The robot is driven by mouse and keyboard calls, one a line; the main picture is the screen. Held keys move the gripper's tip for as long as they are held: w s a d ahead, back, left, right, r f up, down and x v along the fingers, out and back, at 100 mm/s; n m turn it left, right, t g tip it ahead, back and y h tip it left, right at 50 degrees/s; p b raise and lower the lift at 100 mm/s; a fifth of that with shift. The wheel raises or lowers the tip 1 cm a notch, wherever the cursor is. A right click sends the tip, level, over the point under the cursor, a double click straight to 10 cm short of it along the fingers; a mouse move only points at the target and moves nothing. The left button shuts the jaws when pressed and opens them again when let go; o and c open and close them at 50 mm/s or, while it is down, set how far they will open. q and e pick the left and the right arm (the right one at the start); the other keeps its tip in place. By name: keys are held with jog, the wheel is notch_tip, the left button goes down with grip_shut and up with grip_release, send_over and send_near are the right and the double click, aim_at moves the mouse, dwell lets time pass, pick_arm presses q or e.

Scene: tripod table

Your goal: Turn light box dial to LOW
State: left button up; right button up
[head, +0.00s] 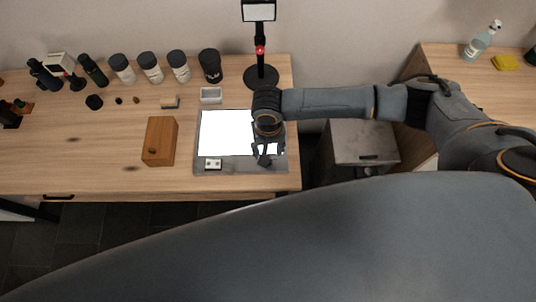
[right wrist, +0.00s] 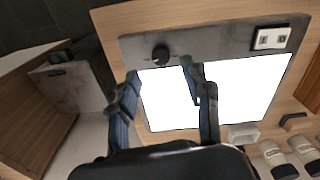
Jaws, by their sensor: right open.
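The light box (head: 243,165) lies at the right end of the wooden table, its white panel lit brightly. In the right wrist view its grey edge strip (right wrist: 215,45) carries a black dial (right wrist: 160,53) and a white two-button switch (right wrist: 271,38). My right gripper (right wrist: 160,69) is open and empty, with the dial showing between and just beyond its fingertips. I cannot tell whether they touch it. In the head view my right gripper (head: 265,158) is over the right part of the box and covers the dial. Dial markings are too small to read. My left gripper is not in view.
A wooden block (head: 160,141) stands left of the box. A small white tray (head: 210,95) and a black stand (head: 261,75) are behind it. Several jars (head: 150,68) line the back. A grey cabinet (head: 362,145) stands right of the table.

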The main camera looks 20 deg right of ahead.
jog(key=shift+f, duration=2.65)
grip_shut()
